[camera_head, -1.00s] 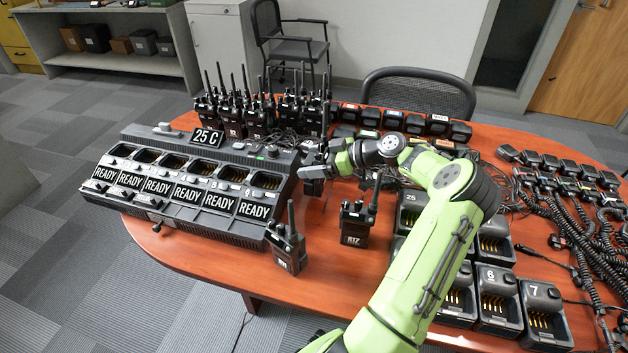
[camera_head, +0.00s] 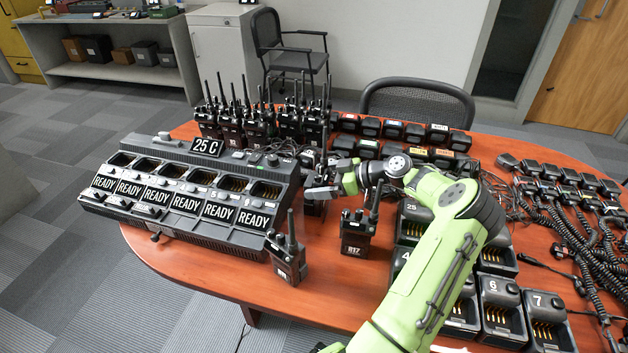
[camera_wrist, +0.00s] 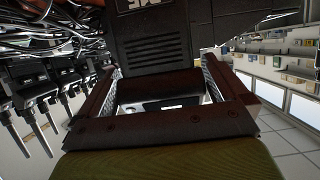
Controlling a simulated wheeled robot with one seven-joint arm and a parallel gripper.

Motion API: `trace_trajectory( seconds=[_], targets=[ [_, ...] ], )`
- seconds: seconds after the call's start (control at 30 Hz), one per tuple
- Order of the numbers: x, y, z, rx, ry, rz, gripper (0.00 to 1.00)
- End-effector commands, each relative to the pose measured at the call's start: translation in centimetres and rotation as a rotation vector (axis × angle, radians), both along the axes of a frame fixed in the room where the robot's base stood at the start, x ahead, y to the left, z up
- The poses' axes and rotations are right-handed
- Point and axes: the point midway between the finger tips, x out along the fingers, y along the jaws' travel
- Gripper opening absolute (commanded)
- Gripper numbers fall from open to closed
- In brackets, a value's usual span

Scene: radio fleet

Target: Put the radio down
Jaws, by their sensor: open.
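A dark handheld radio (camera_head: 314,208) is at the table, just right of the multi-bay charger, and my gripper mostly hides it. My gripper (camera_head: 318,188) is open and lies over its upper part. In the wrist view a black radio body with a ribbed patch and an upside-down white label (camera_wrist: 155,35) is just beyond the open jaws (camera_wrist: 160,78). I cannot tell whether the fingers touch it. Radio R17 (camera_head: 356,238) stands upright to the right, and another radio (camera_head: 287,259) stands at the front by the charger.
The multi-bay charger (camera_head: 188,222) with READY displays fills the left of the table (camera_head: 215,268). Several radios (camera_head: 245,130) stand behind. Single chargers (camera_head: 500,305), battery packs (camera_head: 405,131) and coiled-cord microphones (camera_head: 590,235) crowd the right. Bare table shows at the front.

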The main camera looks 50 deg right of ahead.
Motion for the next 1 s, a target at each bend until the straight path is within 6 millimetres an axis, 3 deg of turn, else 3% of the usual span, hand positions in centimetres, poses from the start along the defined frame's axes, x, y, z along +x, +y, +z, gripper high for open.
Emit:
trace_trajectory(
  seconds=[0.2, 0.4, 1.0],
  targets=[
    [-5.1, -2.8, 2.7, -0.002, -0.001, -0.007, 1.0],
    [-7.8, -4.1, 3.8, -0.001, 0.0, -0.002, 1.0],
    [-8.2, -4.2, 3.8, 0.0, 0.0, 0.0, 1.0]
  ],
)
